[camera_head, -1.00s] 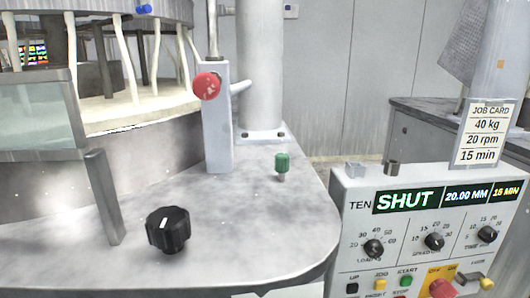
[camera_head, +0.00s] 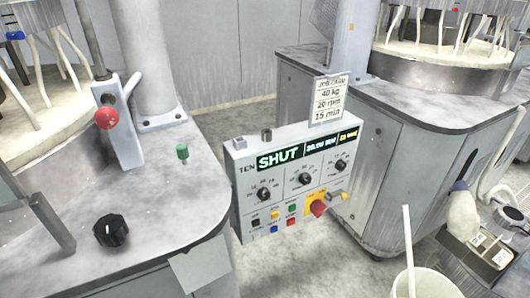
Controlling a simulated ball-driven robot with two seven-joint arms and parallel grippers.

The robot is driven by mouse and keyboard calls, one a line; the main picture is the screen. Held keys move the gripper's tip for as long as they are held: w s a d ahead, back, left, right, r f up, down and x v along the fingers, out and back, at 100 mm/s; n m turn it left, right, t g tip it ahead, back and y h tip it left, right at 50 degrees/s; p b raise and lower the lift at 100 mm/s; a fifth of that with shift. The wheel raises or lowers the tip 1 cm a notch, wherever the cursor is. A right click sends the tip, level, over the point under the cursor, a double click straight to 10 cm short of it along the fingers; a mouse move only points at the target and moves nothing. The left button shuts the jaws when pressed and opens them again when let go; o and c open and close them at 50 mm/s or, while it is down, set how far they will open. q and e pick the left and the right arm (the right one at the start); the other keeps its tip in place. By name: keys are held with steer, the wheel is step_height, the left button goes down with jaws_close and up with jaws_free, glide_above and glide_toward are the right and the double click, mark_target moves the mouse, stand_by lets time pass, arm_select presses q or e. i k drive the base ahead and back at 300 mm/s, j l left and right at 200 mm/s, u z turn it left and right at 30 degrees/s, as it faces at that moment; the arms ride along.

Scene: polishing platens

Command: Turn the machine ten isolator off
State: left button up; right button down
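Several black dials and small coloured buttons share the panel face. Neither of my grippers is in view.
A grey machine bed (camera_head: 80,200) with a black knob (camera_head: 111,231), a green knob (camera_head: 182,152) and a red knob (camera_head: 107,118) is on the left. A job card (camera_head: 329,100) stands above the panel. A white bucket (camera_head: 424,285) and a dark tray (camera_head: 460,250) are lower right.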

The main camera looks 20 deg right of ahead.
mark_target(317, 207)
steer(key=z, duration=1.2)
steer(key=l, duration=0.2)
